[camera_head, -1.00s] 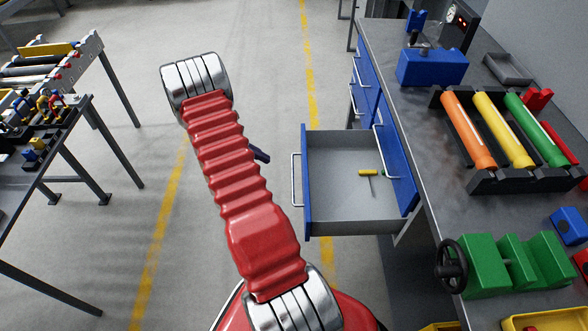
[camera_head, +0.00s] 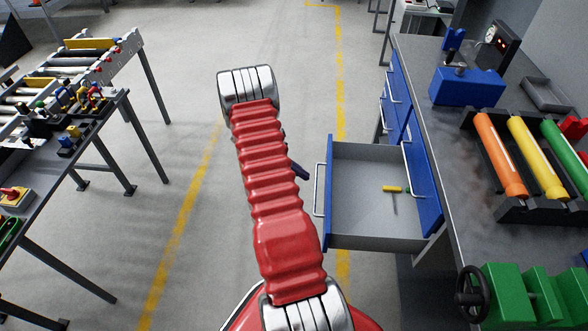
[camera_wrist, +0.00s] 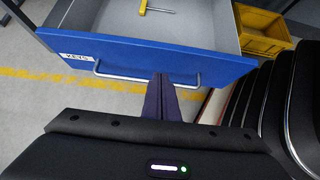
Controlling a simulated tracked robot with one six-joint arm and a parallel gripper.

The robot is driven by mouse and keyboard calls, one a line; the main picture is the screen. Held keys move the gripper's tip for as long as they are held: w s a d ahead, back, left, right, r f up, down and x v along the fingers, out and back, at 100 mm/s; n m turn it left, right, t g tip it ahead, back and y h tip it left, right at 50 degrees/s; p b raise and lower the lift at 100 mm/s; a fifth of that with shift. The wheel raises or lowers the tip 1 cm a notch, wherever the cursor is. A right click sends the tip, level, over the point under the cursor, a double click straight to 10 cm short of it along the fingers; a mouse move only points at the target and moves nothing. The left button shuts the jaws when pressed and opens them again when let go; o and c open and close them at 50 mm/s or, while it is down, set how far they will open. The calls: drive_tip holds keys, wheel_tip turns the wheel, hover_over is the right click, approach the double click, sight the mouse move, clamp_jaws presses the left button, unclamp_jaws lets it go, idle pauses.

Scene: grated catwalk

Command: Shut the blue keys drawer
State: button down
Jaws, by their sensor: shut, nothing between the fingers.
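The blue keys drawer (camera_head: 329,190) stands pulled out from the workbench on the right, with a grey inside. A small yellow-handled tool (camera_head: 392,189) lies in it. In the wrist view its blue front (camera_wrist: 200,62) shows a label reading KEYS and a silver bar handle (camera_wrist: 130,77). The drawer front fills the upper part of that view. My gripper (camera_wrist: 162,80) is shut and empty, its dark fingertips together at the handle's right part; I cannot tell whether they touch it. In the head view my red arm hides most of the gripper; a dark finger (camera_head: 299,172) shows left of the drawer.
The workbench (camera_head: 440,140) carries a blue box, coloured rollers and a green vise (camera_head: 520,295). Other blue drawers (camera_head: 397,95) are shut beyond. A yellow bin (camera_wrist: 262,30) is right of the drawer. A table with parts (camera_head: 60,165) stands at left. Floor between is clear.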

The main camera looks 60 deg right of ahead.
drive_tip(key=s, duration=0.1)
drive_tip(key=s+d+f, duration=0.1)
drive_tip(key=s, duration=0.1)
drive_tip(key=s+d+f, duration=0.1)
drive_tip(key=shift+s+d, duration=0.2)
drive_tip(key=shift+s, duration=0.2)
drive_tip(key=shift+s+d, duration=0.2)
drive_tip(key=shift+s, duration=0.15)
drive_tip(key=shift+a, duration=0.1)
